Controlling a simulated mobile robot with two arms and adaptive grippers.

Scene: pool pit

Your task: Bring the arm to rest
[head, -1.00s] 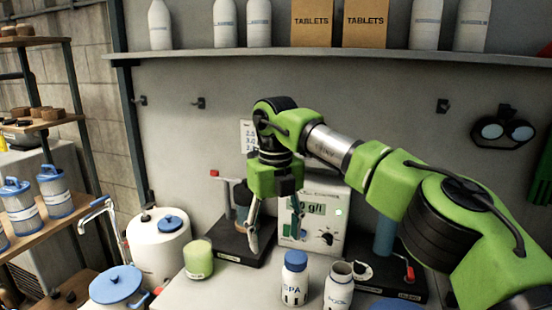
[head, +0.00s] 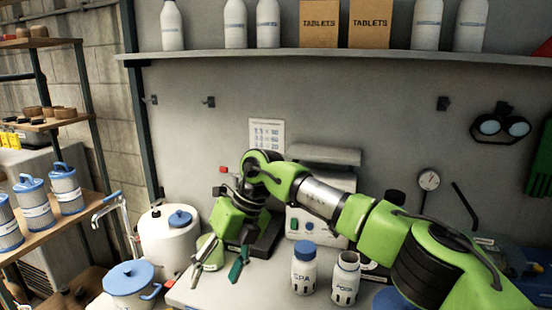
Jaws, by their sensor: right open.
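My right arm (head: 392,238) is green and black with a silver section and reaches in from the lower right across the counter. Its gripper (head: 217,267) points down at the front left of the counter. The gripper is open, its two fingers apart, with nothing visible held between them. My left gripper is not in view.
A white bottle with a blue cap (head: 304,268) and an open white bottle (head: 345,278) stand right of the gripper. A white tank (head: 166,246) and a blue-lidded pot (head: 131,284) are left. A test device (head: 305,222) stands behind the arm. A wall shelf (head: 330,53) holds bottles and boxes.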

